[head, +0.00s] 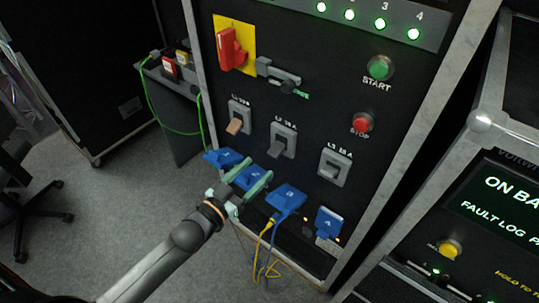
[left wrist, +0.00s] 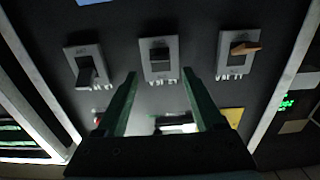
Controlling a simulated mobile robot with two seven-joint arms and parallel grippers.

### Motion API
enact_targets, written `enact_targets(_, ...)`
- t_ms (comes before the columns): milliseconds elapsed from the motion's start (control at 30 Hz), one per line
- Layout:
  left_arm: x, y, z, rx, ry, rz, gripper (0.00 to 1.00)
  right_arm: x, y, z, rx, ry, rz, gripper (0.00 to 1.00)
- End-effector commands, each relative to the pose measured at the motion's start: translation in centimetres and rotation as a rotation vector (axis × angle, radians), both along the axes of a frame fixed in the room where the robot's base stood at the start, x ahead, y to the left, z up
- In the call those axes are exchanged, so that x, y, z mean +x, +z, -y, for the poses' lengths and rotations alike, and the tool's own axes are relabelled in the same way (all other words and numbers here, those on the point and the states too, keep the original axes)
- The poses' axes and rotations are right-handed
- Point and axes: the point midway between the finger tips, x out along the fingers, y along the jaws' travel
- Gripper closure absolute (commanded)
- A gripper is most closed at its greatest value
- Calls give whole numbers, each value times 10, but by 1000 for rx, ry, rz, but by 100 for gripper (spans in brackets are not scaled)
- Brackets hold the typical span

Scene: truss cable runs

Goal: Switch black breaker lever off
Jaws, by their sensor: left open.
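Three breakers sit in a row on the black panel. The L1 breaker has an orange-tan lever (head: 234,126), also in the left wrist view (left wrist: 244,48). The L2 breaker has a dark lever (head: 277,147), which shows in the middle of the left wrist view (left wrist: 160,55). The L3 breaker has a dark lever (head: 330,170), at left in the left wrist view (left wrist: 86,75). I cannot tell which dark lever counts as the black one. My left gripper (head: 260,168) is open and empty, below the L2 breaker, its fingers (left wrist: 158,76) pointing towards it.
Blue connectors (head: 287,198) with yellow and blue cables hang below the breakers, close to my gripper. Above are a red rotary handle (head: 231,49) on a yellow plate, a green START button (head: 380,67) and a red STOP button (head: 362,123). A console (head: 490,215) stands at right.

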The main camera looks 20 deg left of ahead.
Motion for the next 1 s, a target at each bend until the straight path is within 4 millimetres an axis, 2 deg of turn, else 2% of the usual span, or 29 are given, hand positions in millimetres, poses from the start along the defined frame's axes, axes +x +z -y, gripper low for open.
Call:
enact_targets(100,21,1,8,0,0,1,30,0,1,0,0,0,-1,20)
enact_targets(333,50,0,18,-2,0,-1,30,0,2,0,0,0,-1,20)
enact_targets(500,60,-1,22,-1,0,-3,30,0,2,0,0,0,-1,20)
enact_targets(800,61,-1,23,-1,0,-3,30,0,2,0,0,0,-1,20)
enact_targets(1000,61,-1,23,0,0,-2,51,0,2,0,0,0,-1,20)
